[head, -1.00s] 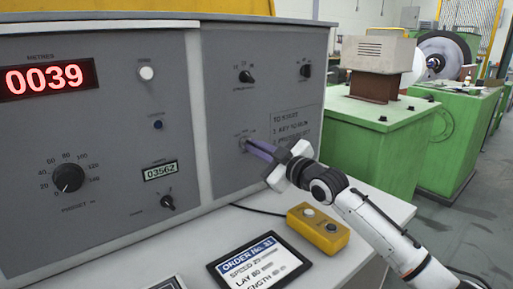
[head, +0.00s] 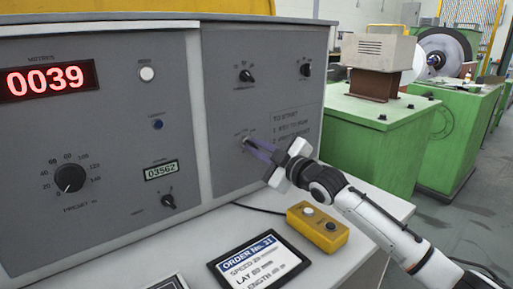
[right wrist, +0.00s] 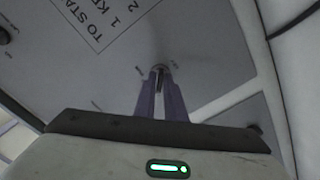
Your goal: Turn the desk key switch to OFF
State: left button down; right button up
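The desk key switch (right wrist: 159,69) is on the lower part of the grey right-hand panel (head: 290,100). In the head view its key is mostly hidden by my fingers. My right gripper (head: 247,145) reaches it from the right, its two purple fingers pointing at the panel. In the right wrist view the fingertips (right wrist: 160,88) stand on both sides of the small metal key and appear closed on it. Small labels surround the switch but are too blurred to read, so I cannot tell its position. My left gripper is not in view.
The panel also has two black knobs (head: 246,76). Green machines (head: 375,140) stand behind at right.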

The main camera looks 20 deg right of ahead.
jog(key=shift+o, duration=1.3)
jog(key=shift+s, duration=0.15)
jog(key=v, duration=1)
